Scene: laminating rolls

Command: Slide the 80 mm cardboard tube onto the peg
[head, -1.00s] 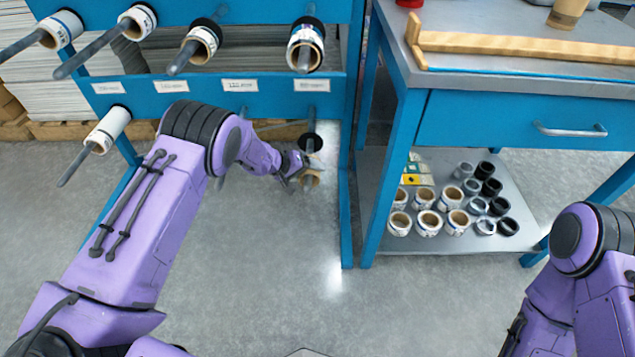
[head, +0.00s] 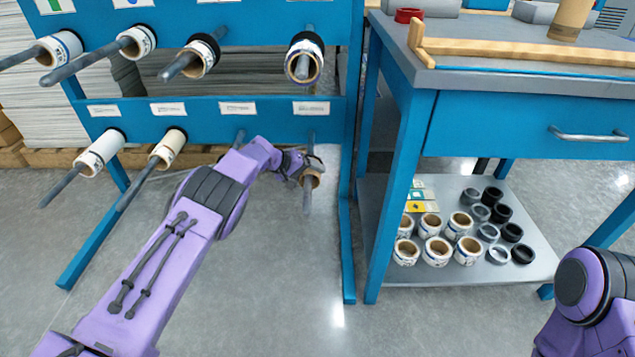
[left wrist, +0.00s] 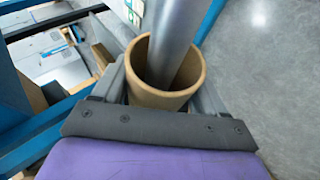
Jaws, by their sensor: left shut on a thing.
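The brown cardboard tube (head: 314,181) is held in my left gripper (head: 303,170), at the lower right of the blue rack. My right gripper is out of view.
The blue rack (head: 215,120) has several other pegs carrying rolls. A workbench (head: 530,122) stands right of it, with rings and short tubes (head: 437,250) on its lower shelf. An upright post (head: 347,200) is close right of the gripper. The floor in front is clear.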

